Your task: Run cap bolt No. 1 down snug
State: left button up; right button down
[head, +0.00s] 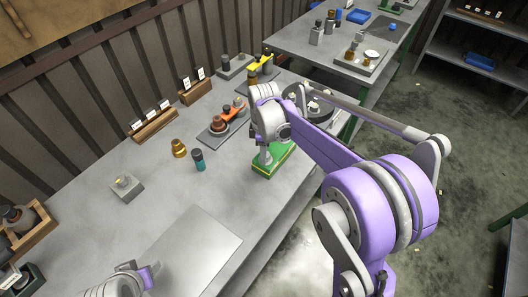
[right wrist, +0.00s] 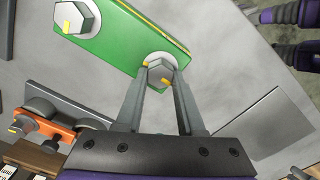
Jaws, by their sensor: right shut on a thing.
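A green cap plate (head: 286,160) lies on the grey bench under my right gripper (head: 267,158). In the right wrist view the green plate (right wrist: 125,38) carries two hex-headed bolts with yellow marks. My right gripper (right wrist: 160,85) is shut on the nearer bolt (right wrist: 160,71), with a finger at each side of its head. The other bolt (right wrist: 76,17) sits free at the plate's far end. No number shows on either bolt. My left gripper (head: 140,279) is at the bottom left of the head view, and its jaws cannot be made out.
An orange part on a dark tray (head: 222,132) stands left of the plate. A brass piece (head: 179,148) and a teal-and-black bottle (head: 198,160) stand on the bench. A small grey block (head: 126,187) lies farther left. The front sheet (head: 195,252) is bare.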

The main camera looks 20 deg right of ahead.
pick_arm(q)
jog(key=shift+f, duration=0.1)
pick_arm(e)
jog(key=shift+m, duration=0.3)
pick_arm(q)
jog(key=shift+s+f+b, duration=0.2)
jog(key=shift+f+b, duration=0.25)
jog(key=shift+f, duration=0.05)
pick_arm(e)
jog(key=m, duration=0.4)
pick_arm(q)
jog(key=shift+s+f+b, duration=0.15)
jog(key=shift+f+b, duration=0.2)
jog(key=shift+f, duration=0.1)
pick_arm(e)
jog(key=m, duration=0.5)
jog(key=shift+w+d, duration=0.1)
jog(key=shift+d, duration=0.05)
pick_arm(q)
jog(key=shift+s+f+b, duration=0.1)
jog(key=shift+f+b, duration=0.2)
jog(key=shift+f, duration=0.05)
pick_arm(e)
jog(key=m, duration=0.5)
jog(key=shift+d+m, duration=0.1)
jog(key=shift+m, duration=0.3)
pick_arm(q)
jog(key=shift+f, duration=0.15)
pick_arm(e)
jog(key=shift+m, duration=2.1)
